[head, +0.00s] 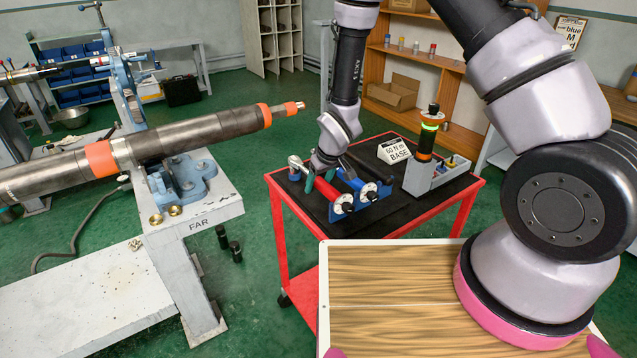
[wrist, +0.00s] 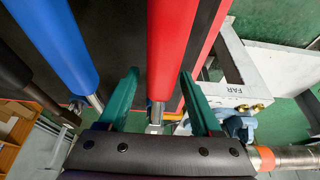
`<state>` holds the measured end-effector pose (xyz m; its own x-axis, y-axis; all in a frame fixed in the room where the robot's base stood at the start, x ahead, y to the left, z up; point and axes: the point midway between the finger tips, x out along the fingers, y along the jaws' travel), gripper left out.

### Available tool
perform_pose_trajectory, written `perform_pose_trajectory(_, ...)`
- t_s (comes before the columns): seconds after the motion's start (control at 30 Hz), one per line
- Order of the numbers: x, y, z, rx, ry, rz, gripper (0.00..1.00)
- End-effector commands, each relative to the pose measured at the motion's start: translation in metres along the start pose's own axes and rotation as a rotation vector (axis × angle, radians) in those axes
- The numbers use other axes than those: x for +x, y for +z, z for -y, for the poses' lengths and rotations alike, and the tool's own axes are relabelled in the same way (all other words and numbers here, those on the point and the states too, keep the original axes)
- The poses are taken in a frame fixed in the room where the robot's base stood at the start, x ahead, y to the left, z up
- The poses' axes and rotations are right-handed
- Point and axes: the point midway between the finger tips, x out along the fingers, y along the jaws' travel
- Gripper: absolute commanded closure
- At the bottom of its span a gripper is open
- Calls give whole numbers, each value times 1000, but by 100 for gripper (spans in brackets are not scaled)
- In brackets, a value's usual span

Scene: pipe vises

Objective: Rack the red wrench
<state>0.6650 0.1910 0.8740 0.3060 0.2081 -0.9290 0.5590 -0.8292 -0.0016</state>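The red wrench (head: 328,189) lies on the black-topped red cart, its near end with a white disc at a blue holder (head: 367,206). A blue wrench (head: 352,181) lies beside it on the right, also ending in a white disc. My gripper (head: 319,181) is low over the red wrench, its green fingers on either side of it. In the wrist view the red handle (wrist: 172,45) runs between the open fingers (wrist: 160,85), with a gap visible beside the metal shaft. The blue handle (wrist: 58,40) is left of the fingers. My gripper partly hides the red wrench's far part.
Left is a white bench marked FAR (head: 198,222), with a blue vise holding a long pipe (head: 190,137). Green floor separates bench and cart.

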Motion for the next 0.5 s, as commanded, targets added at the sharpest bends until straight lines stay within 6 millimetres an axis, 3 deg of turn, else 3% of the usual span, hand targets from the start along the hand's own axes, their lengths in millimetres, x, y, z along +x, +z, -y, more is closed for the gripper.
perform_pose_trajectory(0.33,-2,0,0,0,0,0,29)
perform_pose_trajectory(0.5,-21,-1,0,0,0,-2,29)
